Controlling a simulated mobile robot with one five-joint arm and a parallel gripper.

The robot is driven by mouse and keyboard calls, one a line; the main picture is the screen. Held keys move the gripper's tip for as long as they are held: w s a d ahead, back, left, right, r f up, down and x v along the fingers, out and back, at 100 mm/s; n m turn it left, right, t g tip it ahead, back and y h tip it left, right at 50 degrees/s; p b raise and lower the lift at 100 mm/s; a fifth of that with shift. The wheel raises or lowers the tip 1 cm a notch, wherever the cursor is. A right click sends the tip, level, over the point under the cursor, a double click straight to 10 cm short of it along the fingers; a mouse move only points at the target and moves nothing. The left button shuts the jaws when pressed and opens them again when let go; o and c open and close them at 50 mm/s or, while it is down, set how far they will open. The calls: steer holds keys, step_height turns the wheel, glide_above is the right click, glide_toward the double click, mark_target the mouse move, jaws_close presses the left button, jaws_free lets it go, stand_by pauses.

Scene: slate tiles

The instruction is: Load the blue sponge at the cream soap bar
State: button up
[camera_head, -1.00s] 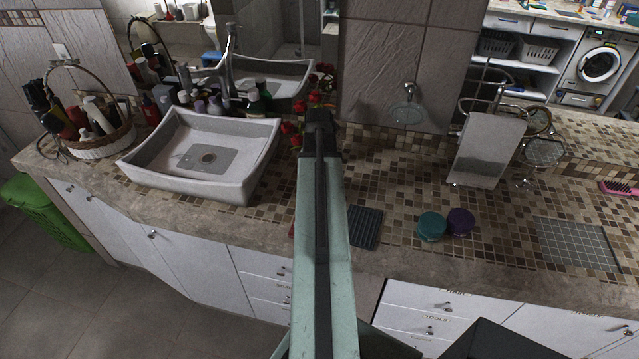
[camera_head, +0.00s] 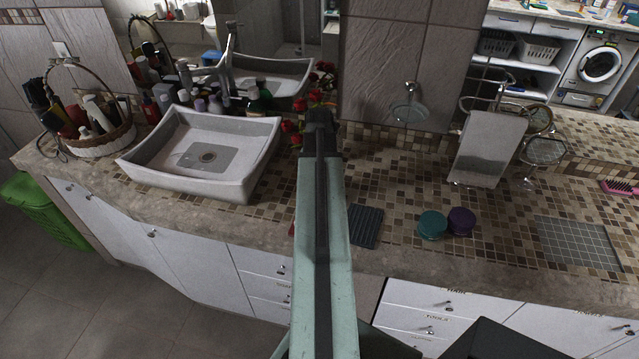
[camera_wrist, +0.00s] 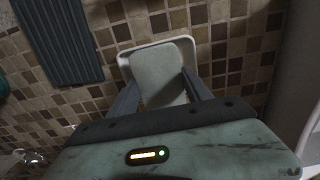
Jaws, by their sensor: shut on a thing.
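My gripper (camera_wrist: 162,86) is shut on a pale grey block in the wrist view (camera_wrist: 158,68). The block has rounded corners and sits between the two dark fingers. I cannot tell from its colour whether it is the blue sponge or the cream soap bar. A shallow white dish with a raised rim (camera_wrist: 126,57) shows around the block's far end; whether the block touches it is unclear. No second block shows clearly. In the head view my arm hides the gripper tips (camera_head: 322,118) and what is under them.
A dark ribbed mat (camera_head: 366,226) lies right of my arm; it also shows in the wrist view (camera_wrist: 62,38). A white sink (camera_head: 262,160) is left. A towel stand (camera_head: 486,150) and grey grid mat (camera_head: 578,243) are right.

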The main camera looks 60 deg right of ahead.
stand_by(0.5)
step_height(320, 180, up, 7)
steer(key=p, duration=0.7)
steer(key=shift+r, duration=0.1)
